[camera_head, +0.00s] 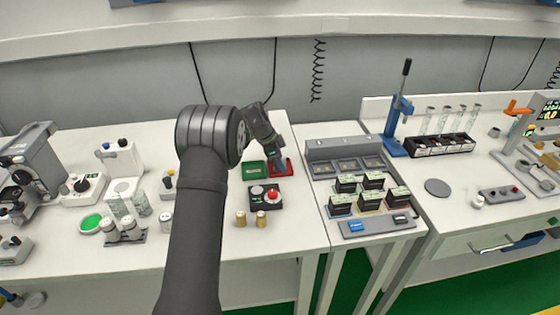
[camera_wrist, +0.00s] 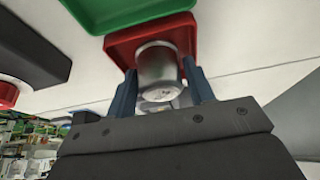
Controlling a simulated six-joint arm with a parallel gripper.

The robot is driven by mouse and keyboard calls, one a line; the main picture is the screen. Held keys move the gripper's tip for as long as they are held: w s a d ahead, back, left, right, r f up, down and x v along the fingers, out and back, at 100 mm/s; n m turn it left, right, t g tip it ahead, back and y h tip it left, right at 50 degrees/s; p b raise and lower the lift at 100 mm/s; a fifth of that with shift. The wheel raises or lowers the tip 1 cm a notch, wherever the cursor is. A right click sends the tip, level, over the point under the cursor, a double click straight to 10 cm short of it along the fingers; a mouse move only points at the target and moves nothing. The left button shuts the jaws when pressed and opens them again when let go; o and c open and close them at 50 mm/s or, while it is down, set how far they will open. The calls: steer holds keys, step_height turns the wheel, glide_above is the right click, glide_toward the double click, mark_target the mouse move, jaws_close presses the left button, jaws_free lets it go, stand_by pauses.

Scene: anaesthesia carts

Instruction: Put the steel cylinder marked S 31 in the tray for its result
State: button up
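The steel cylinder (camera_wrist: 157,66) is between the two blue fingers of my gripper (camera_wrist: 160,78), which look shut on it. It is at the red tray (camera_wrist: 117,50), with the tray's walls around its far end. I cannot tell whether it touches the tray floor. Its marking is not readable. In the head view my gripper (camera_head: 279,164) points down over the red tray (camera_head: 288,171), and the cylinder is hidden. The green tray (camera_head: 253,174) is left of the red one and looks empty; it also shows in the wrist view (camera_wrist: 105,12).
A dark box with a red knob (camera_head: 265,197) stands just in front of the trays. A grey rack with black blocks (camera_head: 360,180) is to the right. Instruments fill the bench at the left.

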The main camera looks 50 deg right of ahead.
steer(key=v, duration=1.2)
steer(key=shift+r, duration=0.15)
steer(key=x, duration=1.2)
steer(key=shift+r, duration=1.85)
